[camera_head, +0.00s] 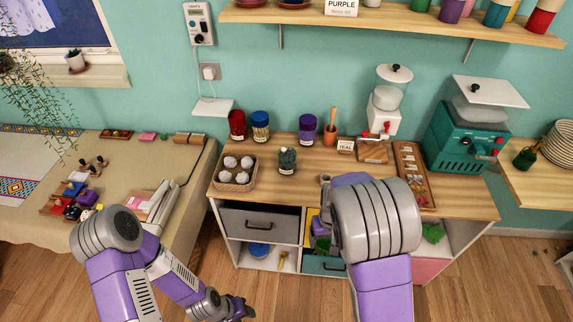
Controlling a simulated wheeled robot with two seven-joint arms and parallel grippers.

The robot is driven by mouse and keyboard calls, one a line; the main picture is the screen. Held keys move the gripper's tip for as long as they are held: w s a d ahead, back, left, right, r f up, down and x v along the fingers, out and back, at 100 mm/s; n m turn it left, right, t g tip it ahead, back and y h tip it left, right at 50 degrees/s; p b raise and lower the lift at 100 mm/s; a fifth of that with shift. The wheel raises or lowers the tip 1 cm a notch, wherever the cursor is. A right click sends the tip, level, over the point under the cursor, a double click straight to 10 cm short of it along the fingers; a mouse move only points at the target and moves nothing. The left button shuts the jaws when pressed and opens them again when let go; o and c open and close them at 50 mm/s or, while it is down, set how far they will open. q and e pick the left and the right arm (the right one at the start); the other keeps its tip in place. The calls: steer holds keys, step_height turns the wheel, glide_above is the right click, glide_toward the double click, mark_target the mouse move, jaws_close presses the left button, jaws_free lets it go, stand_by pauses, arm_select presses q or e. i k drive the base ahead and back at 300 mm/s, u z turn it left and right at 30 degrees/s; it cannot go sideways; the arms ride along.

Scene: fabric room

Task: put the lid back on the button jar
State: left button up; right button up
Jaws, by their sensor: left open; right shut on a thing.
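A small labelled jar (287,161) with dark greenish contents stands upright on the wooden worktop, right of the egg carton. It may be the button jar; its label is too small to read, and I cannot tell whether its top is covered. I cannot make out a loose lid. My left gripper (240,308) is open and empty, low over the floor in front of the cabinet, well away from the jar. My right arm reaches over the worktop's front edge, right of the jar. Its thick grey joint hides my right gripper and anything in it.
Red (237,125), blue (260,127) and purple (307,129) lidded jars stand at the back. A button tray (427,192), a white dispenser (385,112) and a teal machine (462,140) occupy the right.

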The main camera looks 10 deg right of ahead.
mark_target(286, 162)
steer(key=u, duration=0.05)
steer(key=i, duration=1.05)
steer(key=z, duration=0.5)
